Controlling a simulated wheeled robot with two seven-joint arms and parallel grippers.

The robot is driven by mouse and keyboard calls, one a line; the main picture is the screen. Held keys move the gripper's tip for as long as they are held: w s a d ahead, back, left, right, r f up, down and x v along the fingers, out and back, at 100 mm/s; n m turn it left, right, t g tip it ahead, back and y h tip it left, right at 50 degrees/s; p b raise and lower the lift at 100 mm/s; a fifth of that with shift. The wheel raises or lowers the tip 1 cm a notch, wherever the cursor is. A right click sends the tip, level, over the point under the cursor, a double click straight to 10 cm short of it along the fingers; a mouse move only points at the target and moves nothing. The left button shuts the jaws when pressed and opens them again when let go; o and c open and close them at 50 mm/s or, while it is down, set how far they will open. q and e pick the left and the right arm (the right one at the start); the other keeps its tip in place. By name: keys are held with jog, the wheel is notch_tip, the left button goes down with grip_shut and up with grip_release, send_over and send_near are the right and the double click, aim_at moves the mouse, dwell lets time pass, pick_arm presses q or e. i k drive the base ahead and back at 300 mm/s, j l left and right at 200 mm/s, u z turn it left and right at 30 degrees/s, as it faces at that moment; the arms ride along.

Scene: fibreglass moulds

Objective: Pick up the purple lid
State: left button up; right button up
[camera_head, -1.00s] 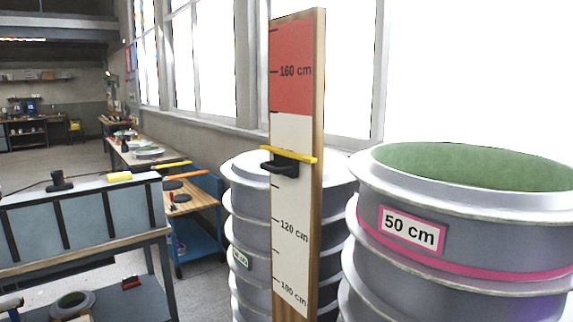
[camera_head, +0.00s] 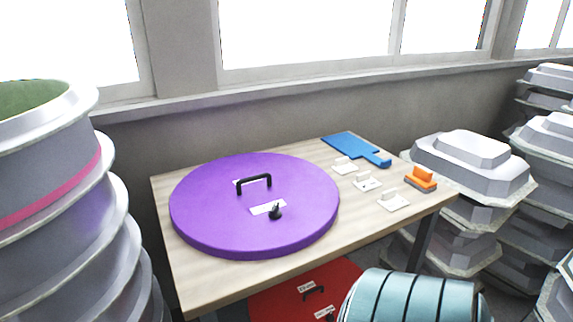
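The purple lid (camera_head: 220,222) is a large round disc lying flat on a wooden table (camera_head: 190,286). It has a black bar handle (camera_head: 254,181) near its middle, a small black knob (camera_head: 275,212) and white labels beside them. Nothing lies over the lid. Neither of my grippers shows in the head view.
A blue flat tool (camera_head: 355,148), several small white pieces (camera_head: 393,200) and an orange block (camera_head: 420,177) sit on the table's right side. Grey ringed moulds (camera_head: 60,200) stand at left, stacked grey moulds (camera_head: 470,165) at right. A red lid (camera_head: 285,300) and a teal ribbed cylinder (camera_head: 410,298) are in front, lower down.

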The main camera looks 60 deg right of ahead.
aim_at(220, 209)
jog(key=z, duration=1.75)
jog(key=l+u, duration=0.1)
jog(key=l, duration=0.55)
jog(key=k+l, duration=0.15)
jog(key=l, duration=0.5)
jog(key=l+u, duration=0.15)
jog(key=l, duration=0.5)
jog(key=k, duration=0.05)
